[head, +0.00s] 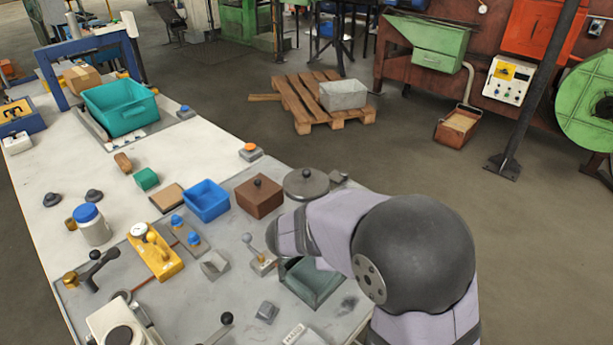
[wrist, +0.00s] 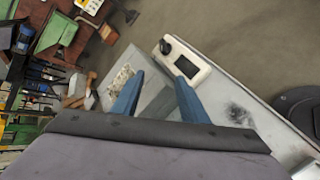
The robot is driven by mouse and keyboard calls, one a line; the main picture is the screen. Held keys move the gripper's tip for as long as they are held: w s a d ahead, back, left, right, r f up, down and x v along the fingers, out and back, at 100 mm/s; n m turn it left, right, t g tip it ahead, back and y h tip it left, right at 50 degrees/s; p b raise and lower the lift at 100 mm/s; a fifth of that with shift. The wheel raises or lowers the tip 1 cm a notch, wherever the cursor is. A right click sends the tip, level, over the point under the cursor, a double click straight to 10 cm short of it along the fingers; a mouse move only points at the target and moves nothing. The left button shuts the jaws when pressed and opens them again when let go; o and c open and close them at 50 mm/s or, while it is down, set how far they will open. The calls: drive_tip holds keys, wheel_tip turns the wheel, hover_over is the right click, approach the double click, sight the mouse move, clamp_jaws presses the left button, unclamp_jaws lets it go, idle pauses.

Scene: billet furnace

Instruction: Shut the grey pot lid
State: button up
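The grey pot lid (head: 318,187), a round dark-grey disc with a black knob, is at the far right edge of the bench in the head view. It looks nearly flat; I cannot tell whether it is fully down. A small grey part sits at its right side, and the pot under it is hardly visible. My arm passes just in front of it. My gripper (wrist: 158,98) shows in the wrist view with two blue fingers apart and nothing between them. In the head view the fingers are hidden. I cannot clearly pick out the lid in the wrist view.
A brown box (head: 259,198) with a knob and a blue bin (head: 207,200) stand left of the lid. A small lever (head: 262,258) stands near my arm. A white device (wrist: 186,62) with a black knob lies beyond the fingers. Open floor lies past the bench edge.

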drive_tip(key=w+a+r+n+t, duration=0.1)
drive_tip(key=w+a+n+t, duration=0.1)
drive_tip(key=w+a, duration=0.2)
drive_tip(key=n+t+y+b, duration=0.1)
drive_tip(key=n+t+b, duration=0.6)
drive_tip(key=n, duration=0.4)
approach(305, 176)
drive_tip(key=w+d, duration=0.2)
drive_tip(key=shift+w+d+f, duration=0.3)
drive_tip(key=shift+w, duration=0.05)
drive_tip(key=shift+w+a+n+t, duration=0.4)
drive_tip(key=shift+w+n, duration=0.1)
drive_tip(key=shift+w, duration=0.05)
drive_tip(key=shift+w+d+r, duration=0.15)
drive_tip(key=shift+w+d, duration=0.05)
drive_tip(key=shift+w, duration=0.15)
drive_tip(key=shift+p+x, duration=1.15)
drive_tip(key=shift+x, duration=2.1)
clamp_jaws()
